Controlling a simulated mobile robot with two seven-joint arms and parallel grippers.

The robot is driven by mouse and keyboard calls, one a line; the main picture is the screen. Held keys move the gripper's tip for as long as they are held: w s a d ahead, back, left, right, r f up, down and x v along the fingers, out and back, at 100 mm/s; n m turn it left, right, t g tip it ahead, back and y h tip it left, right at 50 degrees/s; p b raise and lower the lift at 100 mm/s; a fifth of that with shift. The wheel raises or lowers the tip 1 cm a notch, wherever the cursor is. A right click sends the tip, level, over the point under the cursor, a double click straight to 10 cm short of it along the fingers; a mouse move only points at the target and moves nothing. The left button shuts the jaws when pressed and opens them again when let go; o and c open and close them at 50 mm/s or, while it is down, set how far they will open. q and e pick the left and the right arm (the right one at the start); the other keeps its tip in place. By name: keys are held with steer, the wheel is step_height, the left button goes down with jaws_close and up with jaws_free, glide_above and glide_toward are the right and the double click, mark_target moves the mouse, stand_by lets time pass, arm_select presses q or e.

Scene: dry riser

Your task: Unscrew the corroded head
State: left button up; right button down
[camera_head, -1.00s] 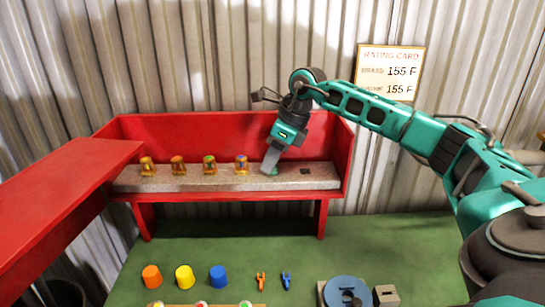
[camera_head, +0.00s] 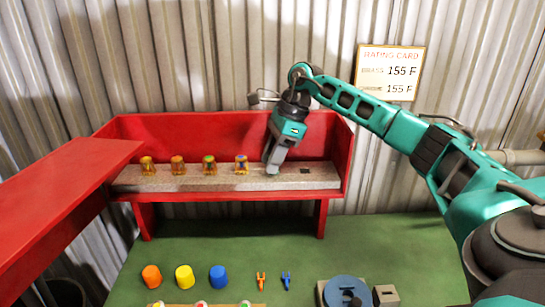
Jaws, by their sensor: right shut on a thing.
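My right gripper (camera_head: 271,169) reaches down to the pale shelf strip (camera_head: 230,182) inside the red open-fronted box. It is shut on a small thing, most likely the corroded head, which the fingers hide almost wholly. Several brass sprinkler heads stand upright in a row on the strip to the left: one at the far left (camera_head: 147,166), an orange-topped one (camera_head: 178,166), a green-topped one (camera_head: 209,165) and a blue-topped one (camera_head: 241,164). A small dark square (camera_head: 305,171) lies on the strip to the right of my gripper. My left gripper is not in view.
A red panel (camera_head: 55,205) juts in at left. A rating card (camera_head: 389,73) hangs behind.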

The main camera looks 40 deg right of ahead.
steer(key=shift+a+f, duration=0.1)
steer(key=shift+a, duration=0.15)
steer(key=shift+n+g, duration=0.3)
steer(key=shift+n, duration=0.4)
steer(key=c, duration=1.8)
jaws_free()
steer(key=shift+s+n, duration=0.25)
steer(key=shift+n, duration=0.25)
steer(key=o, duration=0.3)
steer(key=shift+s+r+n+g+y, duration=0.2)
steer(key=shift+n+g, duration=0.1)
steer(key=shift+n, duration=0.3)
steer(key=shift+s+r+n+g+y, duration=0.1)
steer(key=shift+r+n+g, duration=0.15)
steer(key=shift+n, duration=0.35)
steer(key=shift+o, duration=0.2)
steer(key=shift+n+g, duration=0.25)
steer(key=shift+n, duration=0.25)
steer(key=shift+w, duration=0.15)
steer(key=shift+c, duration=0.4)
steer(key=o, duration=0.7)
steer(key=shift+o, duration=0.2)
steer(key=shift+w, duration=0.15)
